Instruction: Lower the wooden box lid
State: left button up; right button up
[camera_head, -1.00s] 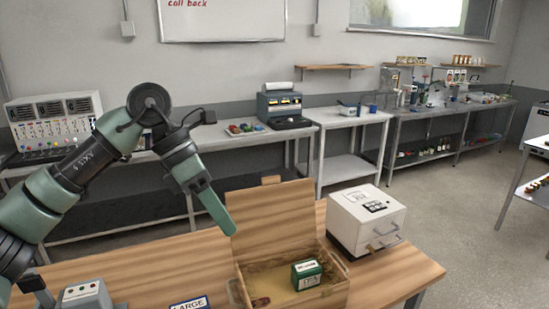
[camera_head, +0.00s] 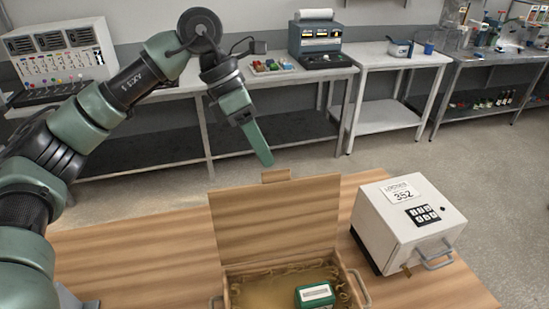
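The wooden box (camera_head: 232,290) stands on the wooden table, cut off by the bottom edge of the view. Its lid (camera_head: 275,222) stands raised at the back, with a small tab (camera_head: 275,176) on its top edge. A green item with a white label (camera_head: 315,293) lies inside the box on straw-like packing. My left gripper (camera_head: 262,158) points down just above and behind the lid's top edge, near the tab; contact cannot be told. Its fingers show edge-on as one, so its opening is unclear. My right gripper is not in view.
A white safe-like box with a keypad (camera_head: 408,222) stands right of the wooden box. The table (camera_head: 130,250) is clear to the left. Benches with a control panel (camera_head: 62,55) and a printer-like device (camera_head: 320,40) stand along the back wall.

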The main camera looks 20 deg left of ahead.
pick_arm(q)
jog(key=p+x, duration=0.1)
jog(key=x, duration=0.3)
jog(key=shift+w+d+f, duration=0.15)
jog(key=shift+d+f, duration=0.05)
jog(key=shift+f, duration=0.15)
jog(key=shift+c, duration=0.6)
grip_shut()
dwell(0.5)
